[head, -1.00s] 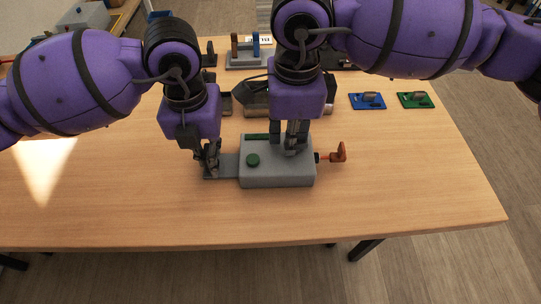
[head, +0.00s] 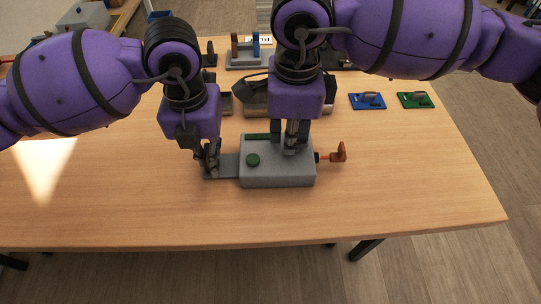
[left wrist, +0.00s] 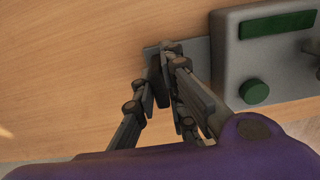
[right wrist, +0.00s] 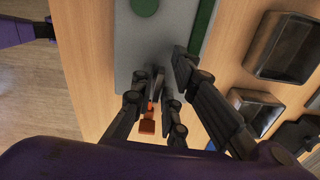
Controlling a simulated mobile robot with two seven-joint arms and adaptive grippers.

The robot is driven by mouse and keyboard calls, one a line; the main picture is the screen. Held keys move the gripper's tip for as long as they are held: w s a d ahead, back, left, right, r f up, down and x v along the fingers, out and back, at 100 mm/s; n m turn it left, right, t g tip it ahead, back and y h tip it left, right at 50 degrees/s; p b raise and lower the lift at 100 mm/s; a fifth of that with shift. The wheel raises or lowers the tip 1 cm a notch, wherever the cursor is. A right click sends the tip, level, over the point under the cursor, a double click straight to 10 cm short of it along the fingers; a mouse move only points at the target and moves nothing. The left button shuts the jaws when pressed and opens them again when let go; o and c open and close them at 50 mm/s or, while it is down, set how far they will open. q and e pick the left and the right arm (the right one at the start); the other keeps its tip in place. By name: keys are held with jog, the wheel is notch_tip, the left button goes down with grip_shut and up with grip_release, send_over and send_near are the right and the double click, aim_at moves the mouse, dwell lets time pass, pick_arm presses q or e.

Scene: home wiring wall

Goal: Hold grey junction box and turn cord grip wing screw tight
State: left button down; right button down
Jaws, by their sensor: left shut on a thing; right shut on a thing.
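The grey junction box (head: 277,172) lies flat on the table, with a green round button (head: 253,160) and a green strip on top. A flat grey tab (head: 228,166) sticks out from its left side. My left gripper (head: 211,164) is shut on this tab; the left wrist view shows its fingertips (left wrist: 168,52) there. My right gripper (head: 291,147) points down at the right part of the box top, shut on the small grey wing screw (right wrist: 153,84), mostly hidden between its fingers.
Dark and metal trays (head: 256,105) stand just behind the box. A blue plate (head: 367,101) and a green plate (head: 415,100) lie at the back right. A grey stand (head: 247,60) is further back. The table front is clear.

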jog(key=shift+w+m, duration=0.1)
jog(key=shift+m, duration=0.5)
jog(key=shift+w+m, duration=0.1)
jog(key=shift+m, duration=0.9)
jog(key=shift+m, duration=0.7)
jog(key=shift+w+m, duration=0.1)
jog(key=shift+m, duration=0.2)
jog(key=shift+w+d+m, duration=0.1)
jog(key=shift+d+m, duration=0.05)
jog(key=shift+m, duration=0.85)
